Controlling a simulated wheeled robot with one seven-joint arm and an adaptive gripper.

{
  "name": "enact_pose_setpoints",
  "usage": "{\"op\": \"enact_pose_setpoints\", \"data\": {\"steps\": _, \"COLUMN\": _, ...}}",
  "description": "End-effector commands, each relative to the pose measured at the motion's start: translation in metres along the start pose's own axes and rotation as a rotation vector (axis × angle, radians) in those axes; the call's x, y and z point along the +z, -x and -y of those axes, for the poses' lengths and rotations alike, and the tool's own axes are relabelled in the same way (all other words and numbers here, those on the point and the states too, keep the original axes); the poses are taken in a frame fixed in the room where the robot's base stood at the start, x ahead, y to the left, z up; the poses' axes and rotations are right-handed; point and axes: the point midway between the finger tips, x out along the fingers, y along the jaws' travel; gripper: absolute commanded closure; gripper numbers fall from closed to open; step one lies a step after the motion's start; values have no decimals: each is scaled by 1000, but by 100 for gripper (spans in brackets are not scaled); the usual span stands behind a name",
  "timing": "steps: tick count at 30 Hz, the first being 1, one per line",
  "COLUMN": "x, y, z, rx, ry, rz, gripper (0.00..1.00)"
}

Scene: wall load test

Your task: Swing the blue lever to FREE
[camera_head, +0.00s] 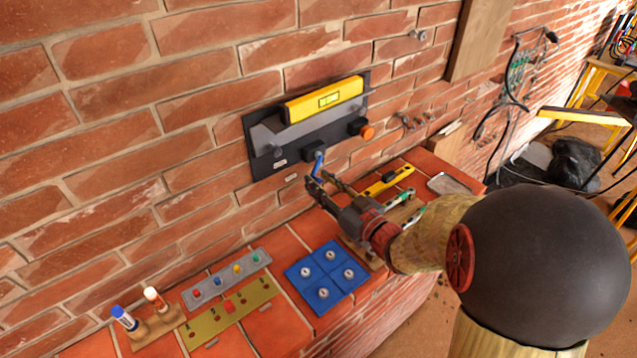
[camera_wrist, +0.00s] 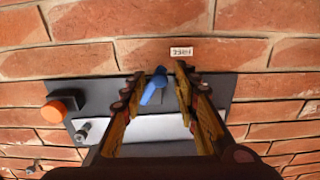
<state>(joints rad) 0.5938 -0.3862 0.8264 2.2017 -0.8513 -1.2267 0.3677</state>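The blue lever (camera_head: 318,164) is at the lower edge of a dark wall plate (camera_head: 262,163). In the wrist view the lever (camera_wrist: 153,90) slants, its rounded end near the plate's edge. My gripper (camera_head: 324,181) is at the lever, below the plate. In the wrist view my gripper (camera_wrist: 158,80) is open, with one finger on each side of the lever. Gaps show between the lever and both fingers. A small white label (camera_wrist: 182,52) is on the brick close by; its lettering is not clearly readable, and I cannot make out FREE.
On the brick ledge below are a blue tile block (camera_head: 327,277), a green-yellow panel (camera_head: 231,312), a grey button strip (camera_head: 227,278) and a yellow level (camera_head: 388,180).

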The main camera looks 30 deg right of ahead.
Motion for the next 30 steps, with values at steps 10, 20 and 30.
{"op": "enact_pose_setpoints", "data": {"steps": 10, "x": 0, "y": -13, "z": 0, "rx": 0, "ry": -1, "rz": 1, "gripper": 70}}
{"op": "enact_pose_setpoints", "data": {"steps": 20, "x": 0, "y": -12, "z": 0, "rx": 1, "ry": -1, "rz": 1, "gripper": 82}}
{"op": "enact_pose_setpoints", "data": {"steps": 30, "x": 0, "y": -12, "z": 1, "rx": 0, "ry": -1, "rz": 1, "gripper": 100}}
